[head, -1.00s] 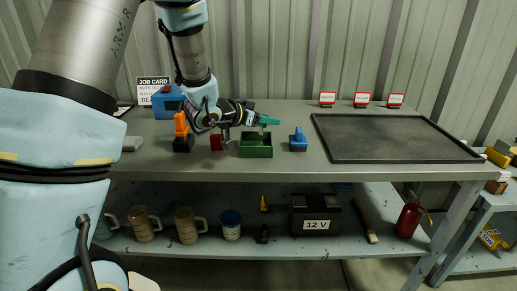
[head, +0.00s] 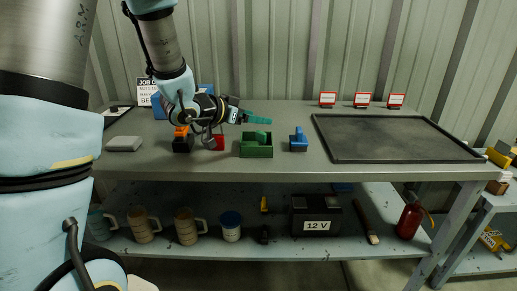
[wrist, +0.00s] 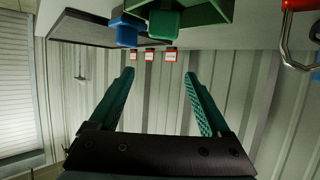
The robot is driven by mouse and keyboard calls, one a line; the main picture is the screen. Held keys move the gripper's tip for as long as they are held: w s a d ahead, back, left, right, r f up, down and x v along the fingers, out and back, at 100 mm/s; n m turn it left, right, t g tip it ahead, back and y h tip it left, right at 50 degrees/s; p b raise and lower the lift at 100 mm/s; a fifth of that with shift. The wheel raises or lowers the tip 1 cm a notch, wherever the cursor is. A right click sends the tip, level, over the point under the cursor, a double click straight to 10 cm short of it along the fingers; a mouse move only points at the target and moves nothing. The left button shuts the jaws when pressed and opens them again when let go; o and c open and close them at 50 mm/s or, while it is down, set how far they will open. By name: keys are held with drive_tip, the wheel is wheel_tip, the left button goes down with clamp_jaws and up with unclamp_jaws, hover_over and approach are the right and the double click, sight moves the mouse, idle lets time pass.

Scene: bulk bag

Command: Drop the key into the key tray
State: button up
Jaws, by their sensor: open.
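The green key tray (head: 256,152) stands on the bench in front of me. A green piece (head: 262,137), which looks like the key's head, shows at the tray and sticks up above its rim. In the wrist view, which is upside down, the tray (wrist: 210,12) and the green piece (wrist: 166,23) are at the top. Whether the piece rests fully inside is not clear. My gripper (head: 264,121) is above and behind the tray, apart from it. In the wrist view the teal fingers of my gripper (wrist: 158,76) are spread with nothing between them.
A blue block (head: 298,142) stands right of the tray. A red padlock (head: 219,142) and a black block with an orange top (head: 183,144) are at its left. A large dark tray (head: 395,138) lies at right. The bench front is clear.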

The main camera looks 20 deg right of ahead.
drive_tip(key=v, duration=0.5)
drive_tip(key=shift+a, duration=0.1)
drive_tip(key=w+a+f+n+t+y, duration=0.2)
drive_tip(key=a+n+y, duration=0.25)
drive_tip(key=a, duration=0.55)
drive_tip(key=w+a+f+n+t+y, duration=0.1)
drive_tip(key=w+a+f+n+y, duration=0.3)
drive_tip(key=a, duration=0.6)
drive_tip(key=s+a+n+g+y, duration=0.2)
drive_tip(key=s+a+g, duration=0.1)
drive_tip(key=s, duration=0.4)
drive_tip(key=s+a+n+g+y+p, duration=0.1)
drive_tip(key=s+a+n+g+y, duration=0.1)
drive_tip(key=s+a, duration=0.4)
drive_tip(key=shift+s+a+f+g+p, duration=0.3)
drive_tip(key=shift+s+g, duration=0.2)
drive_tip(key=shift+s, duration=0.25)
